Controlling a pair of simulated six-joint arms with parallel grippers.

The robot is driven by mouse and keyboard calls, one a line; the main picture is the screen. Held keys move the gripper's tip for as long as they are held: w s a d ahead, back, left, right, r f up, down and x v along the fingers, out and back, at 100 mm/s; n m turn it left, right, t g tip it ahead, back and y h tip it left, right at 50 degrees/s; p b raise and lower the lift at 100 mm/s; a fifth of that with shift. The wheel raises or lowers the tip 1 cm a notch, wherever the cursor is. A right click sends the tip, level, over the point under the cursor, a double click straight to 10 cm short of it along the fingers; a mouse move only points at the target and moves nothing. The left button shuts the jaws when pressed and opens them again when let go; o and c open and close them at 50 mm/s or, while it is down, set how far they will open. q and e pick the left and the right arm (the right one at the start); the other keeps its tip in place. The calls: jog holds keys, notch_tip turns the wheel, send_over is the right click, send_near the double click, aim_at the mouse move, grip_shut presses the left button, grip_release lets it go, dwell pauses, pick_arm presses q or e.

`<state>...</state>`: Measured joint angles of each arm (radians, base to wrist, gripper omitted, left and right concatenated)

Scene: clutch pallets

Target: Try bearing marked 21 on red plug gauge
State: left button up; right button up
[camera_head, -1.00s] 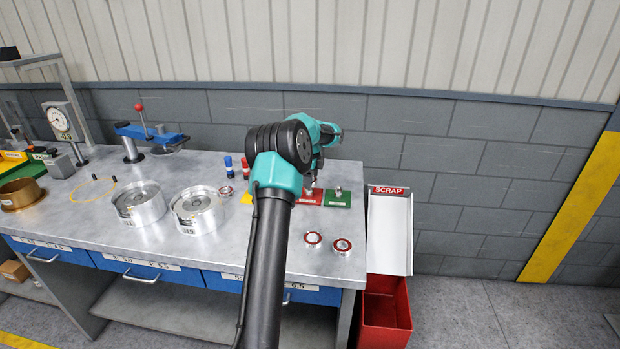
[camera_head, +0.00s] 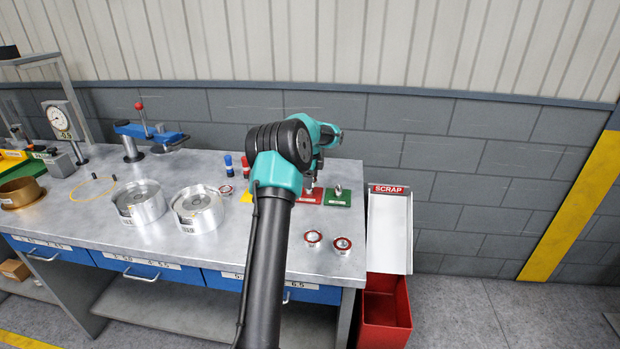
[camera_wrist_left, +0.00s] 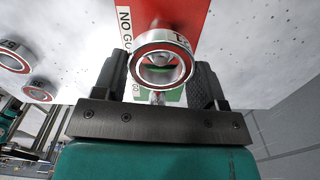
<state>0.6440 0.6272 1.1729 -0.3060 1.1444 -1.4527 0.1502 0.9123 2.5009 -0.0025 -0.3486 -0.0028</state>
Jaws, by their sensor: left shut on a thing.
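My left gripper (camera_head: 312,189) is over the red plate (camera_head: 319,199) at the back right of the bench. In the left wrist view the gripper (camera_wrist_left: 160,82) is shut on a bearing (camera_wrist_left: 146,46) with a red ring and a bright metal rim. The bearing is in front of the red plate (camera_wrist_left: 190,14), which has a "NO GO" label. A grey metal shape shows through its bore; I cannot tell whether the bearing is around the red gauge's plug or apart from it. Its marking is not readable. The right gripper is not in view.
A green plate (camera_head: 345,201) with a metal plug stands beside the red one. Two loose bearings (camera_head: 313,237) (camera_head: 342,244) lie near the front. A scrap bin (camera_head: 388,318) stands off the right bench end. Two round metal fixtures (camera_head: 199,212) (camera_head: 140,204) stand left.

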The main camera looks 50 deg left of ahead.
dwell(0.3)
pick_arm(q)
jog(key=o, duration=1.3)
notch_tip(320, 180, up, 9)
dwell(1.3)
dwell(0.4)
